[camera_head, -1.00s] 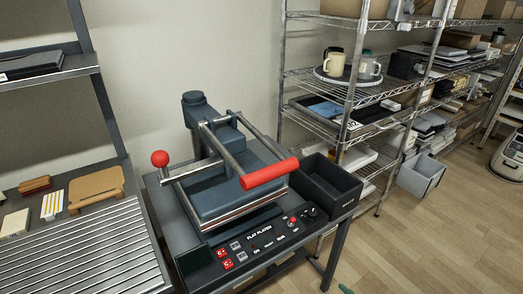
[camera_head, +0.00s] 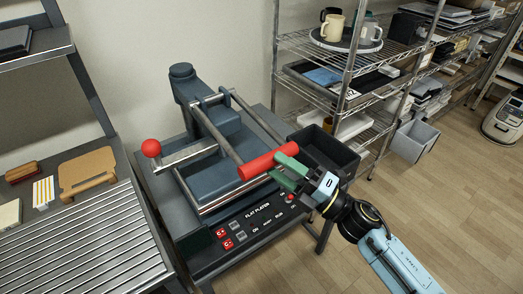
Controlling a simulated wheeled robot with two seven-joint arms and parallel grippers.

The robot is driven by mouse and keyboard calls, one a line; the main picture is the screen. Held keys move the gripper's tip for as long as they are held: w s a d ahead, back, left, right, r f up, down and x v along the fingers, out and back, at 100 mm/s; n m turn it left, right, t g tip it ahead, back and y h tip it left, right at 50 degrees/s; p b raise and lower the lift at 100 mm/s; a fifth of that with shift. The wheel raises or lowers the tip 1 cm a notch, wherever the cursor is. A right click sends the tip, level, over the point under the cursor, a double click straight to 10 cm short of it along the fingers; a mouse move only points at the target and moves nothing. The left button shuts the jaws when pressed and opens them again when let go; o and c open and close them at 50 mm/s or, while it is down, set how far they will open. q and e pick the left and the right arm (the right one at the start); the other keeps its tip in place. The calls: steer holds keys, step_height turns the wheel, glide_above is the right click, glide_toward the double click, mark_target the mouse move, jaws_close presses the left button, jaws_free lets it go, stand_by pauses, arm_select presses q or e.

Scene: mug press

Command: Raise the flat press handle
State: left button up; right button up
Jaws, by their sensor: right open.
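The flat press (camera_head: 214,178) stands on a dark table, with a metal handle frame that ends in a red cylindrical grip (camera_head: 256,165). The handle is low, with the red grip over the front edge of the press. A red ball knob (camera_head: 151,148) sits on a side lever at the left. My right gripper (camera_head: 283,170) has green fingers and comes in from the lower right. Its fingers are open at the right end of the red grip, apparently one on either side of it; contact is unclear. My left gripper is out of view.
A black open bin (camera_head: 325,152) stands right of the press, close behind my right gripper. The control panel (camera_head: 250,228) lies in front. A wire shelf (camera_head: 345,90) with mugs stands behind right. A slatted table (camera_head: 85,240) is at left. Floor at right is clear.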

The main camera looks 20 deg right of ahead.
steer(key=x, duration=0.5)
steer(key=shift+w+a+r+p, duration=0.1)
steer(key=shift+w+a+p, duration=0.05)
steer(key=shift+p, duration=0.15)
jaws_close()
